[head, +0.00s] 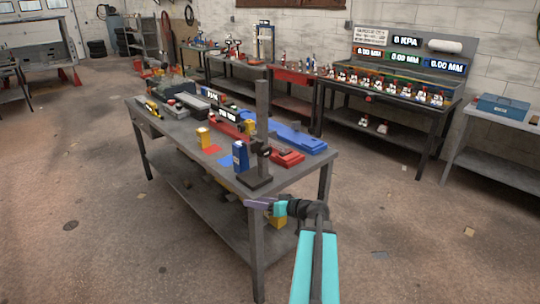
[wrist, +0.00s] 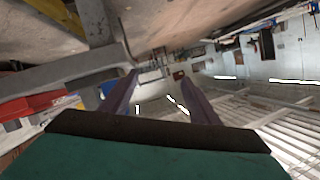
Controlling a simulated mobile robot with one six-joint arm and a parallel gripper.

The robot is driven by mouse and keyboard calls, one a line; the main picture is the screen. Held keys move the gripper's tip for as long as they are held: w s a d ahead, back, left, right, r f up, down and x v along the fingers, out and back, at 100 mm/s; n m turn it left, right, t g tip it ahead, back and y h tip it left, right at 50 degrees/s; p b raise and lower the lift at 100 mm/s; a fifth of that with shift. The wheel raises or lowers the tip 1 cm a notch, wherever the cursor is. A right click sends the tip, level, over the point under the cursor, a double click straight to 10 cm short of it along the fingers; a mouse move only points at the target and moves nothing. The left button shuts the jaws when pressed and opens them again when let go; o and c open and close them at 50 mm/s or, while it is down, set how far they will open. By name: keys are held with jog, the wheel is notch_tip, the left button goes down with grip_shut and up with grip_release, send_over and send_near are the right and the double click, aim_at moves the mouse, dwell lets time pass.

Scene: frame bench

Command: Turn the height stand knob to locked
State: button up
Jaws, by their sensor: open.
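The height stand (head: 262,105) is a tall dark grey post on a dark base at the near right corner of the workbench (head: 185,150) in the head view. A small dark block (head: 265,150) sits low on the post; it may carry the knob, but its setting is too small to read. My gripper (head: 250,204) has purple fingers and is just below the bench top's front right corner, apart from the stand. In the wrist view its two fingers (wrist: 158,84) are spread with nothing between them. The stand cannot be made out in the wrist view.
A blue bottle-like item (head: 240,156) stands left of the stand. A red block (head: 287,158) and a long blue piece (head: 298,137) lie behind it. The floor to the right of the bench is open.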

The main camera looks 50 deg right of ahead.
aim_at(268, 152)
jog(key=s+d+r+t+h, duration=0.1)
jog(key=s+d+r+h, duration=0.1)
jog(key=d+r, duration=0.4)
jog(key=s+d+r+t+h, duration=0.1)
jog(key=s+d+r+t, duration=0.1)
jog(key=s+d+r, duration=0.3)
notch_tip(268, 152, up, 2)
jog(key=shift+s+d+r+h, duration=0.1)
jog(key=shift+s+d+h, duration=0.25)
jog(key=shift+d, duration=0.2)
jog(key=shift+w, duration=0.1)
jog(key=w+p, duration=0.1)
jog(key=w, duration=0.3)
jog(key=w+p, duration=0.2)
jog(key=w, duration=0.3)
jog(key=w+d+p, duration=0.1)
jog(key=w+p, duration=0.1)
jog(key=w, duration=0.2)
jog(key=shift+w, duration=0.35)
jog(key=shift+c, duration=0.3)
